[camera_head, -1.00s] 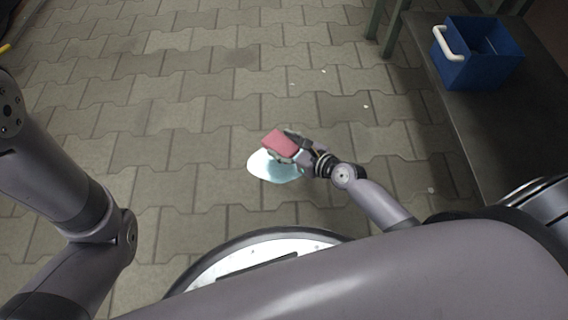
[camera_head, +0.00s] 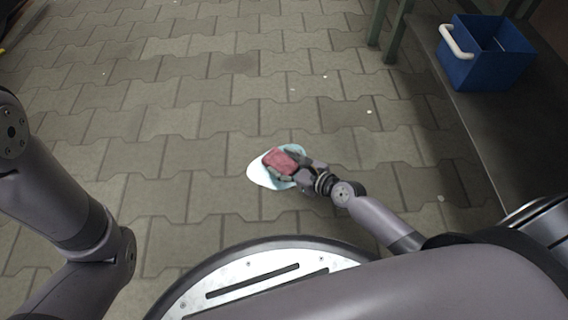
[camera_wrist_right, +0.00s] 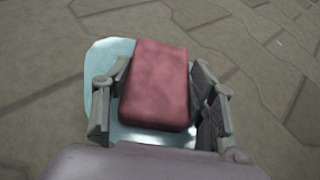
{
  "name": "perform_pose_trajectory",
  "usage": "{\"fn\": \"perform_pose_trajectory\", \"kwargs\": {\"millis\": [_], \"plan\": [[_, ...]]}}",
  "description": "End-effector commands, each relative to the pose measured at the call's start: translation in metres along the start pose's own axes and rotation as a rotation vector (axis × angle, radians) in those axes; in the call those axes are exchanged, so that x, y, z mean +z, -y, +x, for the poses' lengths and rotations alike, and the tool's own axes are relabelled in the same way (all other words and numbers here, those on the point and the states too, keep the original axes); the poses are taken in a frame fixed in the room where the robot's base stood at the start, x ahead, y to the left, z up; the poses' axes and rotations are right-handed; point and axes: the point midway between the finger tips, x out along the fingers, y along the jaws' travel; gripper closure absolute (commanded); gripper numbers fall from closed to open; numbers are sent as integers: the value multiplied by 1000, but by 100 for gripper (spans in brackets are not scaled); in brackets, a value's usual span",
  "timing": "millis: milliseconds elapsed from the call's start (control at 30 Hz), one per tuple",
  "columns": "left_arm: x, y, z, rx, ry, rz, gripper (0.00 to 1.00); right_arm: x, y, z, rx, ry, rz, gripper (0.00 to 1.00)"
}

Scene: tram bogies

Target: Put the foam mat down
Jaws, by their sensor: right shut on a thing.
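The foam mat looks like a small red-pink block (camera_head: 280,161); it also shows in the right wrist view (camera_wrist_right: 156,84). My right gripper (camera_head: 291,164) is shut on it, with a finger on either side in the right wrist view (camera_wrist_right: 158,95). The mat is over a pale blue, shiny patch (camera_head: 258,174) on the floor, which also shows around it in the wrist view (camera_wrist_right: 100,65). I cannot tell whether the mat touches the patch or the floor. My left arm is at the left of the head view; its gripper is out of sight.
The floor is grey interlocking paving (camera_head: 160,130), mostly clear around the patch. A dark bench (camera_head: 465,130) runs along the right, with a blue crate (camera_head: 487,72) with a white handle on it. Green legs (camera_head: 390,35) stand at the top right.

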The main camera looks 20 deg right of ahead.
Motion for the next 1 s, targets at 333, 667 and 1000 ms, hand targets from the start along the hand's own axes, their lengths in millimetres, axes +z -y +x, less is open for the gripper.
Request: {"fn": "perform_pose_trajectory", "kwargs": {"millis": [333,667,1000], "plan": [[-1,0,-2,0,0,1,35,-3,0,1,0,0,0,33],[-1,0,-2,0,0,1,35,-3,0,1,0,0,0,27],[6,4,18,0,-1,1,35,2,0,-38,1,-5,-2,27]]}}
